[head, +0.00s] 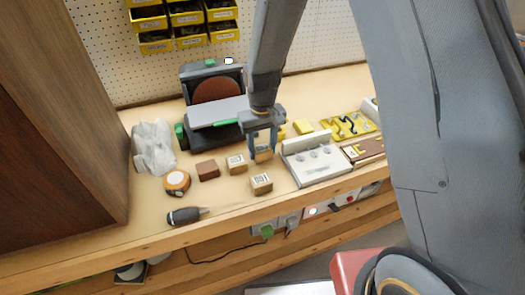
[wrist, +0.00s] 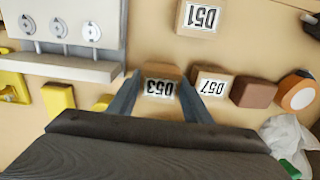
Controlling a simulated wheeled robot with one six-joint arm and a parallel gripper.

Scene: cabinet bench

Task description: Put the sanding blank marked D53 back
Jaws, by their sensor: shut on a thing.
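My gripper (head: 262,143) reaches down over the bench in front of the sander. It is shut on the sanding blank D53 (wrist: 160,85), a small tan wooden block with a white label, which reads upside down in the wrist view. In the head view this block (head: 265,156) shows between the fingers, low over the bench; whether it touches the top I cannot tell. Two similar blanks sit close by: D57 (head: 237,164) to its left and D51 (head: 261,184) nearer the front edge.
A sander (head: 215,108) stands behind. A grey-white fixture (head: 318,165) with round knobs is just right of my gripper. Yellow pieces (head: 303,127) lie behind the fixture.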

